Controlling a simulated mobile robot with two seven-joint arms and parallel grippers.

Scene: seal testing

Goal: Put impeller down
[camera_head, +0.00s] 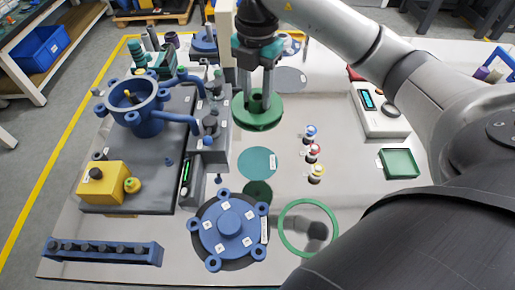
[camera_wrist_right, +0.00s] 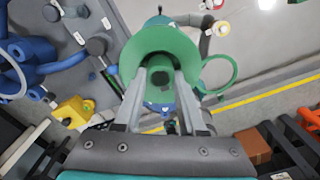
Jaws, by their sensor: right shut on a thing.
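The green impeller (camera_head: 258,112), a round disc with a hub, hangs under my right gripper (camera_head: 259,88) in the head view. It seems to be above the table; the exact gap cannot be told. In the right wrist view my right gripper (camera_wrist_right: 160,82) has its two fingers closed around the hub of the impeller (camera_wrist_right: 140,42). A flat green disc with a label (camera_head: 257,162) lies on the table just nearer than the impeller, with a smaller dark green disc (camera_head: 258,192) below it in the picture. My left gripper is not in view.
A blue flanged cover (camera_head: 231,229) and a green ring (camera_head: 309,228) lie in front. The blue pump housing (camera_head: 135,105) stands on a grey plate at left. Small coloured-cap bottles (camera_head: 313,152), a green tray (camera_head: 399,163) and a meter (camera_head: 378,108) are at right.

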